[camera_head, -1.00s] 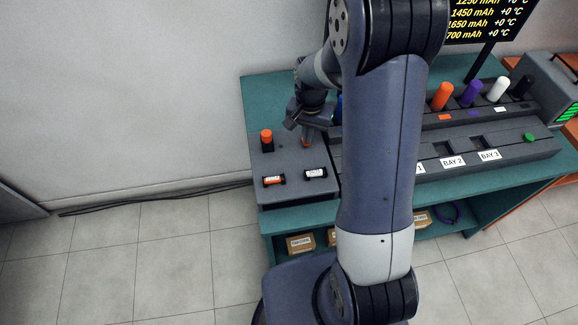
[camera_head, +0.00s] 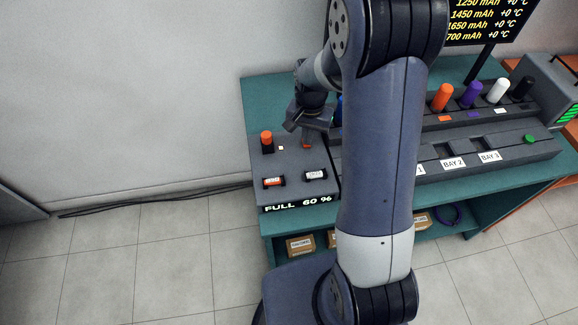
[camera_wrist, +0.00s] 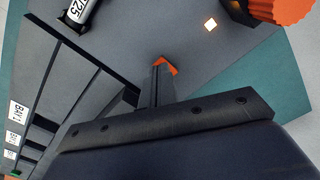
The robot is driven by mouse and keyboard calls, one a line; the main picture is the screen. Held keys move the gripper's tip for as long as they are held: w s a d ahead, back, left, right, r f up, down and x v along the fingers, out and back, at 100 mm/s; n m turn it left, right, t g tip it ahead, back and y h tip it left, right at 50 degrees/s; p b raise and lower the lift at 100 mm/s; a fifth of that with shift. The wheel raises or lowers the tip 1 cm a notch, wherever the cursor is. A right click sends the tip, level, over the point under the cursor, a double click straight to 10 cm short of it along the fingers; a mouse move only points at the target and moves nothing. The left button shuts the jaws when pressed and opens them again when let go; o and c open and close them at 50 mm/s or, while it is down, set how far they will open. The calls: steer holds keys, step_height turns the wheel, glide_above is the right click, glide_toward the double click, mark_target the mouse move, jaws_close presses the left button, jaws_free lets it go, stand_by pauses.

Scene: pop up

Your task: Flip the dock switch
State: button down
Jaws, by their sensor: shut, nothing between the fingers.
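The dock (camera_head: 287,160) is a dark grey box on the left end of the teal bench. My gripper (camera_head: 307,141) is shut and empty, pointing down at the switch. In the wrist view its fingers (camera_wrist: 157,84) are together beside the orange tip; I cannot tell whether they touch.
An orange-topped knob (camera_head: 266,138) stands at the dock's back left. Two small cells (camera_head: 274,182) (camera_head: 315,175) lie in front slots. To the right are a bay rack (camera_head: 470,150) and several coloured cylinders (camera_head: 442,97).

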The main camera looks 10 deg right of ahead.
step_height(320, 180, up, 6)
steer(key=p, duration=0.4)
stand_by(0.5)
step_height(320, 180, down, 7)
steer(key=b, duration=0.5)
steer(key=shift+r, duration=0.2)
